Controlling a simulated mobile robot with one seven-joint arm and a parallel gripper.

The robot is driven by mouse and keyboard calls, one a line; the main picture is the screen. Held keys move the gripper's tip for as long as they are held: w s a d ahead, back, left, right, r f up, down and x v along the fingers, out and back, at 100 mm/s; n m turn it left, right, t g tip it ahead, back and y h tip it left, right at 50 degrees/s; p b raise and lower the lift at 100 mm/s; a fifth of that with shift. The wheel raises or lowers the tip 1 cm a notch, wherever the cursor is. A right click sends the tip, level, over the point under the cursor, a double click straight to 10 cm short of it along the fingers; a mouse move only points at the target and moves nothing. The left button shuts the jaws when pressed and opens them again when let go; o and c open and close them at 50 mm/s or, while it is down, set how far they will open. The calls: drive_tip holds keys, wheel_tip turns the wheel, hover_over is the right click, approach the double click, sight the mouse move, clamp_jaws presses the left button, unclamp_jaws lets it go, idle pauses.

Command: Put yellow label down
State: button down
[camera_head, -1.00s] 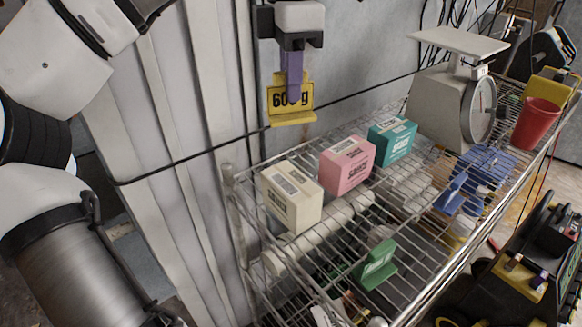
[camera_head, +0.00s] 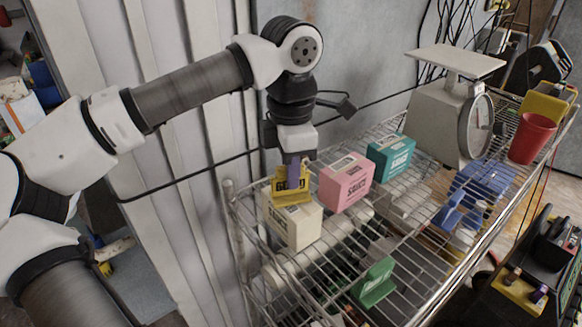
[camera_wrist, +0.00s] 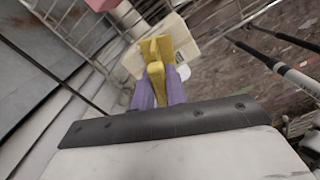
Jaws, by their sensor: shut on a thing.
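The yellow label (camera_head: 292,193) is a small stand with dark lettering, partly covered by a purple finger. My gripper (camera_head: 293,168) is shut on it and points down. In the head view the label is in front of the upper part of the cream box (camera_head: 296,226); I cannot tell whether they touch. In the wrist view the yellow label (camera_wrist: 155,62) sits between the purple fingers (camera_wrist: 158,92), with the cream box (camera_wrist: 190,45) behind it. The green label (camera_head: 374,283) stands on the wire shelf (camera_head: 405,262) nearer the front.
A pink box (camera_head: 346,182) and a teal box (camera_head: 390,156) stand in a row right of the cream box. A white scale (camera_head: 452,110), a red cup (camera_head: 533,138) and blue items (camera_head: 470,195) occupy the far right. A black cable runs behind along the wall.

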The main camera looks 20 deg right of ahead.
drive_tip(key=shift+f, duration=0.2)
drive_tip(key=c, duration=1.4)
unclamp_jaws()
drive_tip(key=shift+r, duration=0.1)
wheel_tip(320, 180, up, 12)
drive_tip(key=b, duration=0.1)
drive_tip(key=shift+r, duration=0.1)
